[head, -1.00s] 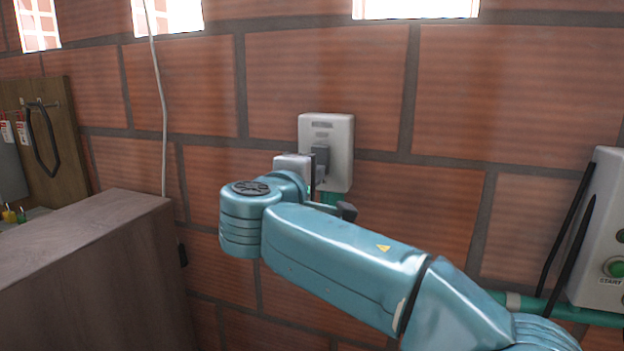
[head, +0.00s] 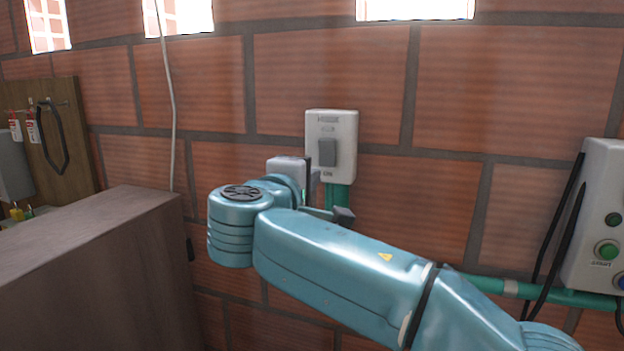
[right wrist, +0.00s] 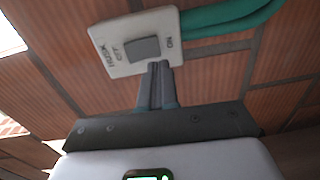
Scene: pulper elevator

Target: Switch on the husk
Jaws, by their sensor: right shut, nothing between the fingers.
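The husk switch (head: 345,125) is a white box on the brick wall, with a grey rocker (head: 327,152) and an ON label at its lower end. In the right wrist view the rocker (right wrist: 142,48) sits between the OFF and ON labels, beside the word HUSK. I cannot tell for sure which end is pressed in. My right gripper (head: 315,181) is just below and left of the rocker in the head view. In the right wrist view its fingers (right wrist: 157,72) are shut and empty, with their tips by the plate's edge. My left gripper is not in view.
A green conduit (head: 336,197) runs down from the switch. A white control box (head: 600,230) with a green START button is on the right. A brown cabinet (head: 90,260) stands at the left, near a hanging cable (head: 168,100).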

